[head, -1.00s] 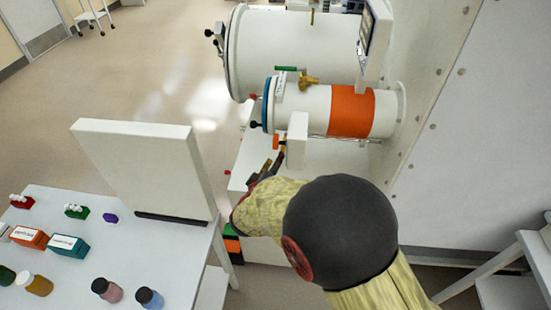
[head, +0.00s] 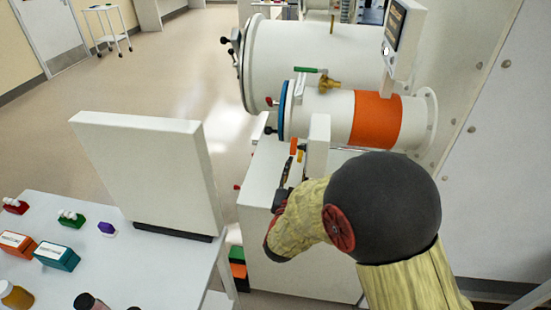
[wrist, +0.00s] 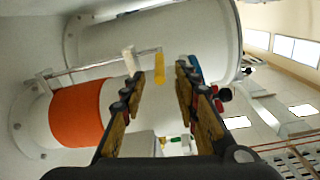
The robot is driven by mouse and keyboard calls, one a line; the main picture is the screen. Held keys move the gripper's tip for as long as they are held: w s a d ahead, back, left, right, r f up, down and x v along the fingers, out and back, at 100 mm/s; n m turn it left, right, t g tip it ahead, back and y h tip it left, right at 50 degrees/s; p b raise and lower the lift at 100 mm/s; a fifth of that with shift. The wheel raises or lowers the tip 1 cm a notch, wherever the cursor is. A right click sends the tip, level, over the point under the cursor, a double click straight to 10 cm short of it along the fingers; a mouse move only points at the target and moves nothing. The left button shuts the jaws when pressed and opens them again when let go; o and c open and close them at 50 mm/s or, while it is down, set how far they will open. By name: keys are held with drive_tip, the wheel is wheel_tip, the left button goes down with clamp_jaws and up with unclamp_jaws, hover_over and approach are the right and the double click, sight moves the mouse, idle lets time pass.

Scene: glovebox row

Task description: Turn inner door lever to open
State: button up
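An orange-yellow lever (wrist: 159,67) sits beside a white block (wrist: 130,61) at the end of a thin bar in the wrist view. In the head view, the lever (head: 293,145) is a small orange piece left of the white block (head: 318,145), below the small white cylinder (head: 325,113). My gripper (wrist: 159,72) is open, with the lever between or just beyond its fingertips; contact cannot be told. In the head view, my gripper (head: 287,172) is just below the lever, partly hidden by my wrist.
The small cylinder has an orange band (head: 375,120) and a blue-rimmed door (head: 284,110). A larger cylinder (head: 310,55) lies behind, with a screen (head: 402,35) at its right. A table (head: 130,230) with a white panel (head: 150,165), jars and boxes stands left.

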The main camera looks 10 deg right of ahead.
sight(301, 152)
drive_tip(key=shift+b+x, duration=0.85)
drive_tip(key=shift+x, duration=3.05)
drive_tip(key=c, duration=0.3)
clamp_jaws()
